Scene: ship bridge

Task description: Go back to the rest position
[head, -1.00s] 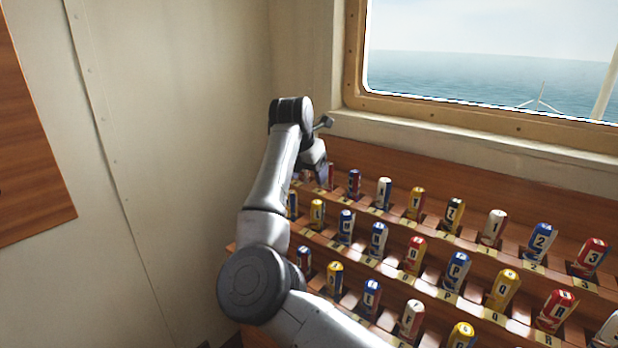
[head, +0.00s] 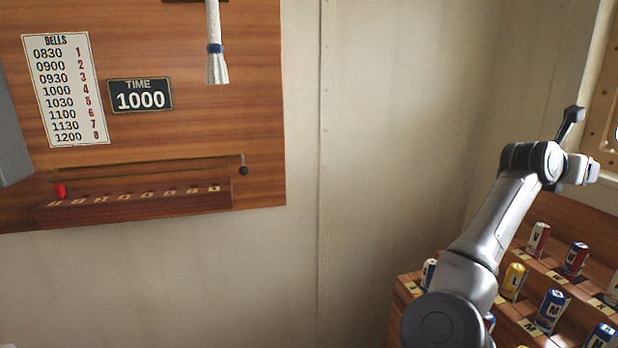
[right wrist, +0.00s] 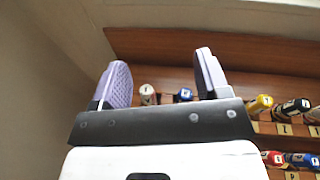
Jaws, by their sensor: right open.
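My right arm rises from the bottom of the head view over the stepped wooden rack. Its wrist end (head: 570,160) is at the right, in front of the corner wall and near the window frame; its fingers cannot be made out clearly there. In the right wrist view my right gripper (right wrist: 162,62) is open, its two purple finger pads wide apart with nothing between them. Beyond the pads are the rack and its lettered cylinders, apart from the fingers. My left gripper is not in view.
The wooden rack (head: 405,288) holds several coloured lettered cylinders, such as a yellow one (head: 513,282). At left, a wall panel (head: 255,130) carries a bells chart (head: 65,90), a time sign (head: 139,95), a hanging white rope (head: 217,65) and a ledge with a red peg (head: 60,190).

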